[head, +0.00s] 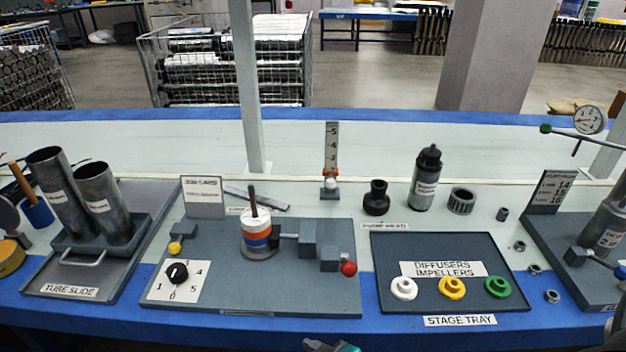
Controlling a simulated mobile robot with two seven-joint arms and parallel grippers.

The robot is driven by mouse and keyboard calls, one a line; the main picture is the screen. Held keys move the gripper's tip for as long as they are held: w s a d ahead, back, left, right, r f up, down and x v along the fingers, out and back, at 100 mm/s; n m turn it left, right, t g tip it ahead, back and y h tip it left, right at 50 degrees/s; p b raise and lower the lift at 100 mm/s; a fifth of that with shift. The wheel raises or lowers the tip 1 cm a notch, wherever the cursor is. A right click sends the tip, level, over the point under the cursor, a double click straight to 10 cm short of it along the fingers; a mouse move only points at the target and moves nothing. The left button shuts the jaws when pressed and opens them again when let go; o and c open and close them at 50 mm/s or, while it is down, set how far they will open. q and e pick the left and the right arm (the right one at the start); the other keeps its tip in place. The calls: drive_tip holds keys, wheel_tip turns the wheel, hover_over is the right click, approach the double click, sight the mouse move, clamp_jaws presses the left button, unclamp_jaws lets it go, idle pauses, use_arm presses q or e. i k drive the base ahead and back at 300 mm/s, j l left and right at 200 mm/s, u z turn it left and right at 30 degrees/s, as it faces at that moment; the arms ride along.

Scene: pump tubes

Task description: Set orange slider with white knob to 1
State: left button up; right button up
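The orange slider (331,173) with its white knob (331,183) is on a grey upright scale (332,145) at the back middle of the bench. The scale carries marks, with 5 at the top and 4 and 3 below it. The slider sits low on the scale, below the 3 and just above the foot. It covers the lower marks, so its exact setting cannot be read.
A grey board with a black dial (177,272), a striped cylinder (257,232) and a red knob (349,268) lies in front of the scale. The stage tray (450,300), a black fitting (376,198) and a dark bottle (426,180) are to the right. Tubes (104,205) stand at left.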

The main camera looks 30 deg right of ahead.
sight(331, 183)
drive_tip(key=j+z, duration=0.15)
drive_tip(key=z, duration=0.3)
drive_tip(key=i+j+z, duration=0.1)
drive_tip(key=z, duration=0.3)
drive_tip(key=j, duration=0.1)
